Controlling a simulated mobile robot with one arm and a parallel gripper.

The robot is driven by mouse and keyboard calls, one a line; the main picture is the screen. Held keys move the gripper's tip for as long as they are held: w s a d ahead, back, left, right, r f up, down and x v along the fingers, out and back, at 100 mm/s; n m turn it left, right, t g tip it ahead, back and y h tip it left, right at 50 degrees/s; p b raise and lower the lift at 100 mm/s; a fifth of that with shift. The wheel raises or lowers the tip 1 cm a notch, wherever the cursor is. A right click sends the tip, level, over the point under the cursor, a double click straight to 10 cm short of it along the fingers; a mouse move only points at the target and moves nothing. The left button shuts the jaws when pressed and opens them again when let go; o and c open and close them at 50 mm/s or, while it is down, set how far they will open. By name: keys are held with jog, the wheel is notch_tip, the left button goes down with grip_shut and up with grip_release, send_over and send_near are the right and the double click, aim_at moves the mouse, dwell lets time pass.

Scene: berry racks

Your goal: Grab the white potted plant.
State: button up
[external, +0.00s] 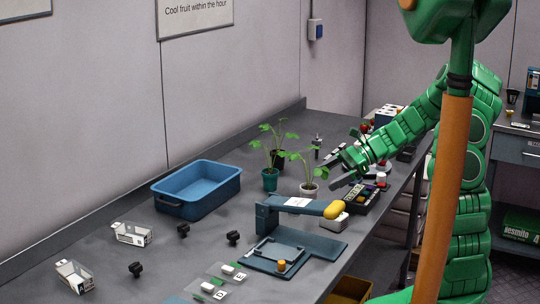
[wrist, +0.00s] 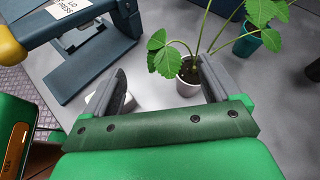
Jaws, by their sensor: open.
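The white potted plant stands upright on the grey bench, its small white pot (external: 309,190) bearing green leaves on thin stems. In the wrist view the white pot (wrist: 187,83) is ahead of my gripper (wrist: 162,65), toward the right finger, which overlaps its right edge. Leaves hang above and left of the pot. My gripper (external: 337,170) is open and empty, just right of the plant in the external view. I cannot tell whether the right finger touches the pot.
A teal pot (external: 270,180) with another plant stands close by; it also shows in the wrist view (wrist: 247,42). A blue-grey press (external: 300,205) with a yellow handle end (external: 334,210) is near the plant. A blue tub (external: 197,188) stands left.

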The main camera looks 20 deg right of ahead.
aim_at(314, 186)
jog(key=w+d+f+m, duration=0.1)
jog(key=w, duration=0.1)
jog(key=w+d+f+m+t, duration=0.1)
jog(key=f, duration=0.1)
jog(key=shift+w+d+m, duration=0.2)
jog(key=shift+w+m, duration=0.15)
jog(key=shift+m, duration=0.05)
jog(key=shift+w+f+y, duration=0.1)
jog(key=shift+f+y, duration=0.05)
jog(key=shift+y, duration=0.15)
jog(key=shift+w+x, duration=0.15)
jog(key=shift+x, duration=1.75)
jog(key=shift+w+x, duration=0.15)
jog(key=shift+x, duration=1.8)
jog(key=shift+c, duration=0.2)
jog(key=c, duration=1.2)
jog(key=shift+o, duration=0.2)
